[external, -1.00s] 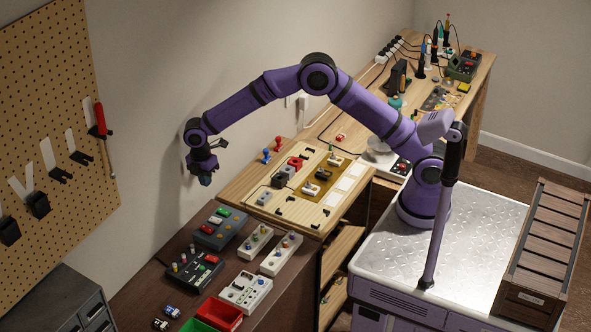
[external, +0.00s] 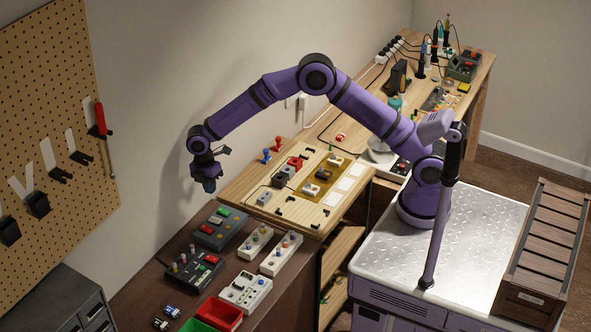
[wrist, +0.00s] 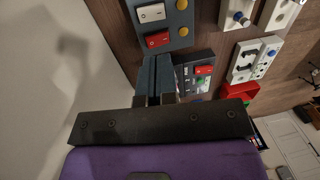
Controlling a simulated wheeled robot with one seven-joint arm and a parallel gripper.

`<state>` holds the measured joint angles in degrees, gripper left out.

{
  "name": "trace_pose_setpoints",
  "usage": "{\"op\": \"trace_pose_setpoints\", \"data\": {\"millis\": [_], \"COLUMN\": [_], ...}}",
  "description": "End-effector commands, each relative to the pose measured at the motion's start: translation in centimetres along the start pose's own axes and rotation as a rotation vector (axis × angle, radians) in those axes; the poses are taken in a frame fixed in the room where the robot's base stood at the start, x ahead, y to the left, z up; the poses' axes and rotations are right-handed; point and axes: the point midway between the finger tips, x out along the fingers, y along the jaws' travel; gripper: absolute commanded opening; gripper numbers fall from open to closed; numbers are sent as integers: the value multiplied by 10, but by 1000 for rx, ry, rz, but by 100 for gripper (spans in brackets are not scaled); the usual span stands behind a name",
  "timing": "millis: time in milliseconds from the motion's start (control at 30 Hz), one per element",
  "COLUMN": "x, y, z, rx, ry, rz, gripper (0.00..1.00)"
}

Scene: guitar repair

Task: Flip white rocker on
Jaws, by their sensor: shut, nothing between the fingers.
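The white rocker (wrist: 150,12) sits on a blue-grey switch box (wrist: 172,40), at the top of the wrist view. A red rocker (wrist: 157,40) is beside it, and two yellow buttons are on the same face. In the external view this box (external: 231,238) lies on the dark bench, below and right of my gripper. My gripper (external: 209,186) hangs pointing down above the bench near the wall. In the wrist view my gripper (wrist: 155,75) has its fingers together and empty, with the box beyond them. I cannot tell which way the white rocker is tilted.
A dark control box (external: 192,270) with colored knobs lies just in front. White switch panels (external: 283,253) stand to the right. A red bin (external: 222,313) is at the front. The wooden board (external: 310,215) with fixtures lies behind right. The wall is close on the left.

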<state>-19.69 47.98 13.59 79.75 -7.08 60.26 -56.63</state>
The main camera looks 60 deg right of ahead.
Motion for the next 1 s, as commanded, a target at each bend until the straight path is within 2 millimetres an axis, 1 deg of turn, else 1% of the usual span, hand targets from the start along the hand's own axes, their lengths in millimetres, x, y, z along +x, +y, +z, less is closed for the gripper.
{"op": "trace_pose_setpoints", "data": {"millis": [33,300,400,533,600,733,1000], "x": [11,61,79,98,105,114,118], "y": [-1,-1,-1,-1,-1,-1,0], "z": [0,0,0,0,0,0,0], "rx": [0,-1,0,0,0,0,0], "ry": [-3,-2,-2,-1,-1,0,0], "rz": [-4,-4,-4,-3,-2,-2,-1], "gripper": [0,0,0,0,0,0,0]}}
